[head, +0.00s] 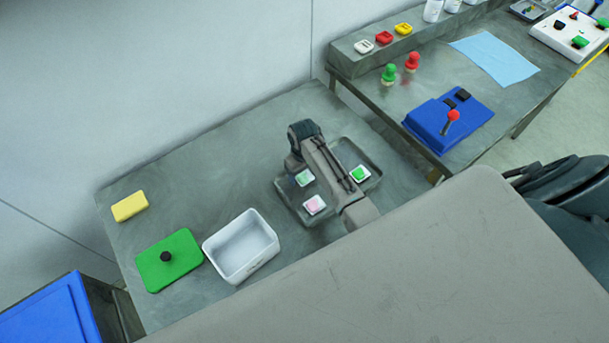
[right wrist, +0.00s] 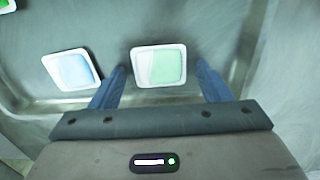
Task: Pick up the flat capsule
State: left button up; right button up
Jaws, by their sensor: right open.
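A flat, square, white-rimmed capsule with a pale green face (right wrist: 160,66) lies on the grey metal tray (right wrist: 215,40) in the right wrist view. My right gripper (right wrist: 161,75) is open, with a blue finger on each side of this capsule. I cannot tell whether the fingers touch it. In the head view the pale green capsule (head: 304,178) shows beside my right gripper (head: 297,164), which is over the tray (head: 288,201). A similar capsule with a pale blue face (right wrist: 72,70) lies left of it in the right wrist view. My left gripper is out of view.
A pink-faced capsule (head: 315,205) and a bright green one (head: 360,174) are also on the tray. A white open box (head: 222,258), a green lid with a black knob (head: 180,268) and a yellow block (head: 129,206) stand left. A blue control box (head: 425,121) is right.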

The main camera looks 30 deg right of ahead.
jog(key=c, duration=1.1)
jog(key=shift+o, duration=0.2)
jog(key=shift+r, duration=0.15)
